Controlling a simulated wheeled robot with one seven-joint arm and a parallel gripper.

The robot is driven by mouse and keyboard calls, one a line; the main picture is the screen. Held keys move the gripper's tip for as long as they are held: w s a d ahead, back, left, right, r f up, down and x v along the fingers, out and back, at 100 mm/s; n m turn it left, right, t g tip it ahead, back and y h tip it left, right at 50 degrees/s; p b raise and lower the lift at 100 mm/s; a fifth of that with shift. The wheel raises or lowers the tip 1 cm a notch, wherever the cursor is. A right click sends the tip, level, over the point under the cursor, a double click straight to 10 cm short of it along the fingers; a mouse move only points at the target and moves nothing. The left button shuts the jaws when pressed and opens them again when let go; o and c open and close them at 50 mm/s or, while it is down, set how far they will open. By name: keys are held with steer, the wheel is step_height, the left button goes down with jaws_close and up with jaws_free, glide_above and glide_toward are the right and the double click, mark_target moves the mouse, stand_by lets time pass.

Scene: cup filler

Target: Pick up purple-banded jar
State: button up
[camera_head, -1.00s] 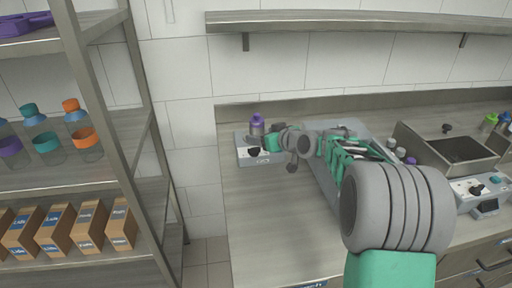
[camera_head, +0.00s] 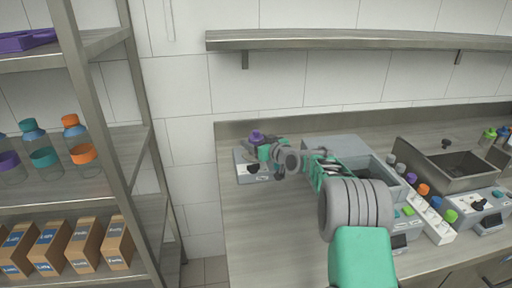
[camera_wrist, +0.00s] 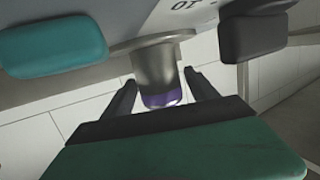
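A jar with a purple top stands on a small grey counter device; in the head view its purple top (camera_head: 256,136) shows just behind my gripper (camera_head: 264,152), which hides its lower part. In the wrist view the jar (camera_wrist: 157,65) is a grey cylinder with a purple band (camera_wrist: 162,98), seen upside down on a round plate. My gripper (camera_wrist: 160,82) is open, with one dark finger on each side of the jar and gaps visible between fingers and jar. Whether the fingers reach fully around it is hard to tell.
The device (camera_head: 243,170) has a black knob (camera_wrist: 253,36) and a teal button (camera_wrist: 52,45). A grey bin (camera_head: 372,168), a row of coloured-capped items (camera_head: 437,203) and a sink (camera_head: 462,168) lie to the right. A shelf rack (camera_head: 115,150) with banded bottles stands left. The front-left counter is clear.

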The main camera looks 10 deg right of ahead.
steer(key=c, duration=1.4)
jaws_close()
steer(key=shift+r, duration=0.1)
